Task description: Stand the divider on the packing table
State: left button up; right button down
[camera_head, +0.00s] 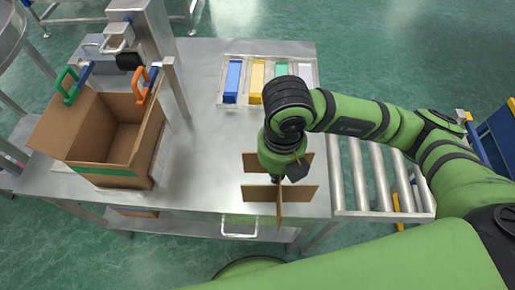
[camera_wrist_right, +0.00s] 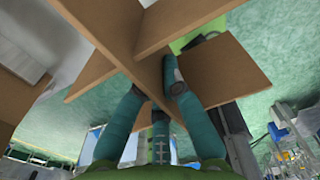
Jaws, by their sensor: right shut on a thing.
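The divider (camera_head: 260,193) is a cross of brown cardboard panels, roughly upright at the packing table's (camera_head: 205,195) front edge in the head view. Its nearest panel overlaps that edge in the picture; I cannot tell whether its bottom touches the table top. My right gripper (camera_head: 283,179) reaches down from above and is shut on the divider near where the panels cross. In the right wrist view the gripper's teal fingers (camera_wrist_right: 155,88) close on a panel of the divider (camera_wrist_right: 215,75). My left gripper is not in view.
An open cardboard box (camera_head: 98,168) with green and orange clamp handles stands at left beside a grey machine column (camera_head: 160,35). A tray (camera_head: 268,65) of blue, yellow, green and white blocks lies at the back. A roller conveyor (camera_head: 375,180) adjoins at right. The table's middle is clear.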

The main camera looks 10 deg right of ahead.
jog(key=shift+m, duration=0.3)
jog(key=w+d+f+p, duration=0.1)
jog(key=w+f, duration=0.2)
jog(key=w+d+f+p, duration=0.1)
jog(key=w+f+p, duration=0.1)
jog(key=w+f, duration=0.1)
jog(key=w+d+f+p, duration=0.1)
jog(key=w+f, duration=0.3)
jog(key=w, duration=0.1)
jog(key=shift+f+p, duration=0.1)
jog(key=shift+p, duration=0.2)
jog(key=shift+f, duration=0.2)
jog(key=shift+w, duration=0.1)
jog(key=shift+f, duration=0.1)
jog(key=shift+f, duration=0.15)
jog(key=c, duration=1.4)
grip_release()
